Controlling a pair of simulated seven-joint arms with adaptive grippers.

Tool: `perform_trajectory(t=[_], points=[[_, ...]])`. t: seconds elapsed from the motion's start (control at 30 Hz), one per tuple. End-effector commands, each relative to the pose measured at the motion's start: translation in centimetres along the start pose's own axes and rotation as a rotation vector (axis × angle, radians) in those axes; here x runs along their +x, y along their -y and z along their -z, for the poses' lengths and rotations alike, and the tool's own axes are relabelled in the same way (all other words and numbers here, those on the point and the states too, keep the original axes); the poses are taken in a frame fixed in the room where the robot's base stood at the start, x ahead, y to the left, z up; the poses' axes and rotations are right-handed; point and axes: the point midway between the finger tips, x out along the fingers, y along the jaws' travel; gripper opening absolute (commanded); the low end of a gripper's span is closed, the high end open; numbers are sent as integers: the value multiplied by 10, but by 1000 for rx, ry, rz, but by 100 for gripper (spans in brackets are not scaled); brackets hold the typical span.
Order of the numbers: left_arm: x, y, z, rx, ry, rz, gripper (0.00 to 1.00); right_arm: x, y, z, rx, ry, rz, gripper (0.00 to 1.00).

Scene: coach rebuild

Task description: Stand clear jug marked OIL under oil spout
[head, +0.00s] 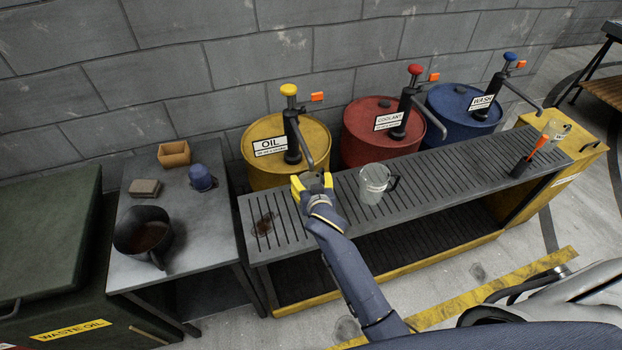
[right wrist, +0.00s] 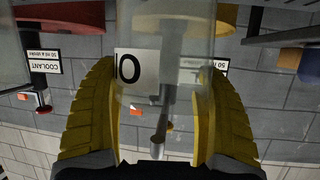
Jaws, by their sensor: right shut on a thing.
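The yellow OIL drum (head: 272,160) stands at the left of the drum row, its black pump spout (head: 304,148) reaching forward over the slatted rack. My right gripper (head: 312,182), with yellow fingers, is just below and in front of that spout. In the right wrist view it is shut on a clear jug (right wrist: 165,60) whose white label shows an "O"; the rest of the label is cut off. In the head view the gripper largely hides this jug, and I cannot tell whether its base touches the rack. My left gripper is not in view.
Another clear jug (head: 375,184) stands on the slatted rack (head: 440,182), right of my gripper. Behind are the red COOLANT drum (head: 365,145) and blue WASH drum (head: 455,118).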

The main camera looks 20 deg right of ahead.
Motion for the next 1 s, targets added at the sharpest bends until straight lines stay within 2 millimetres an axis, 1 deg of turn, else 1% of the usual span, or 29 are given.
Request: perform_trajectory(t=[0.4,0.43,0.6,0.63,0.93,1.0], points=[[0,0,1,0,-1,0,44,1,0,-3,0,1,-1,27],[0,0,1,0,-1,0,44,1,0,-3,0,0,-1,78],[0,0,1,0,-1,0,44,1,0,-2,-1,0,0,98],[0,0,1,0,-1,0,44,1,0,-2,-1,0,0,100],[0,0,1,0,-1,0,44,0,0,1,-1,-2,0,100],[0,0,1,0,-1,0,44,-6,0,0,1,-1,1,100]])
